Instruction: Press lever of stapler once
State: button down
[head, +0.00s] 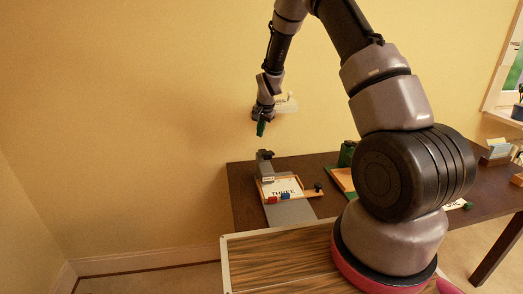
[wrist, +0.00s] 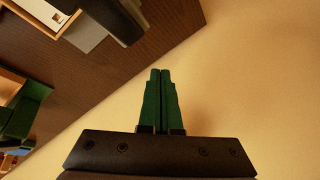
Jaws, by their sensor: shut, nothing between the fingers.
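A grey upright device (head: 265,160), which looks like the stapler, stands at the far left of the dark desk, behind a wooden tray with a card reading THREE. Its lever is too small to make out. A similar green device (head: 346,153) stands further right, partly hidden by my arm. My gripper (head: 261,128) is above the grey device, apart from it, with green fingers pointing down. In the wrist view the fingers (wrist: 160,72) are shut together with nothing between them. Part of a green device (wrist: 18,122) shows at the left edge there.
The wooden tray (head: 292,188) holds red and blue blocks at its front edge. The dark desk (head: 243,205) stands by the yellow wall. A small white wall-mounted item (head: 287,104) is beside my gripper. A wood-grained surface (head: 280,262) lies in front. Holders and a plant are at right.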

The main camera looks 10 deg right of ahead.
jog(key=shift+s+f, duration=0.35)
jog(key=shift+f, duration=0.4)
jog(key=shift+s+f, duration=0.3)
jog(key=shift+f, duration=0.4)
dwell(1.0)
jog(key=shift+s+f, duration=0.2)
jog(key=shift+f, duration=0.15)
jog(key=shift+s+f, duration=0.1)
jog(key=shift+f, duration=0.1)
dwell(0.4)
